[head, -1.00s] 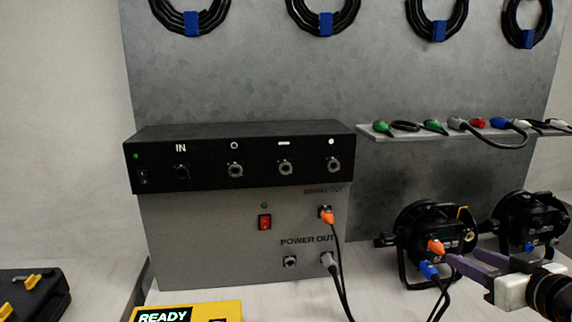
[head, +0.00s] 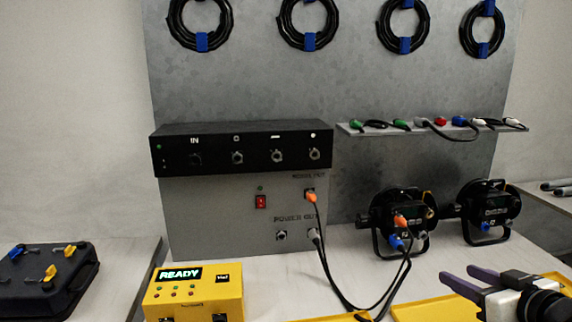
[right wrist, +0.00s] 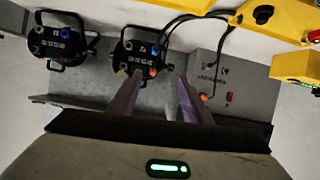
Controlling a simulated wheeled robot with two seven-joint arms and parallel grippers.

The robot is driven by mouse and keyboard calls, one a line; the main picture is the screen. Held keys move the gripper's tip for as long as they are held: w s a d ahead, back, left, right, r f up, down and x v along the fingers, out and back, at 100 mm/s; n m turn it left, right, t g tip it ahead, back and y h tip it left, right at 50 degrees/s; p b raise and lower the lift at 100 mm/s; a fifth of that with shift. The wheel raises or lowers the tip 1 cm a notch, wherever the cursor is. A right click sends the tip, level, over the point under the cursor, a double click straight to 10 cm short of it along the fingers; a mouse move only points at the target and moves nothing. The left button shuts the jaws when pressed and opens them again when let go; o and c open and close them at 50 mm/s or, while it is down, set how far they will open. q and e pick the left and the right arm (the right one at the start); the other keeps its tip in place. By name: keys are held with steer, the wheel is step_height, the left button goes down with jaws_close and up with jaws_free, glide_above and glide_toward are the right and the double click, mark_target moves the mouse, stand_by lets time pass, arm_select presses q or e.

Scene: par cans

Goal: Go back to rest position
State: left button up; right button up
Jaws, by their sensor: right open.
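My right gripper (head: 462,283) is at the lower right of the head view, open and empty, over the table near the front. It is apart from both par cans. In the right wrist view its two purple fingers (right wrist: 155,95) are spread with nothing between them. The nearer-left par can (head: 399,232) stands on the table with an orange plug (head: 400,221) and a blue plug (head: 396,243) in it. The right par can (head: 489,209) stands beside it with a blue plug. My left gripper is not in view.
A grey power box (head: 225,220) under a black panel (head: 240,150) has an orange and a grey plug in it, with cables running to the left par can. A yellow READY box (head: 195,295) stands in front. A shelf (head: 430,131) holds short cables. A black case (head: 45,280) is at left.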

steer(key=s+a+f+g, duration=0.2)
steer(key=s+a+f, duration=0.25)
steer(key=f, duration=0.35)
steer(key=s+a+f+g, duration=0.2)
steer(key=s+a+f, duration=0.25)
steer(key=f, duration=0.25)
steer(key=s+a+f+g, duration=0.3)
steer(key=s+a, duration=0.1)
steer(key=s, duration=0.6)
steer(key=s+a+f+g, duration=0.3)
steer(key=s+a, duration=0.2)
steer(key=s, duration=0.4)
arm_select(q)
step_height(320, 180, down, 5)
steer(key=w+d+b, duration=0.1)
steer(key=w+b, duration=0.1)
steer(key=b, duration=0.5)
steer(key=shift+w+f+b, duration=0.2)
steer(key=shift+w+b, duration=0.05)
steer(key=shift+b, duration=0.15)
arm_select(e)
steer(key=w+a+f+t, duration=0.2)
steer(key=a+f, duration=0.1)
steer(key=f, duration=0.6)
steer(key=w+a+f+t+y, duration=0.1)
steer(key=w+a+f+t, duration=0.1)
steer(key=f, duration=0.7)
steer(key=shift+w+a+f+n+t+y, duration=0.3)
steer(key=shift+a+f+n+t, duration=0.15)
steer(key=shift+t, duration=0.15)
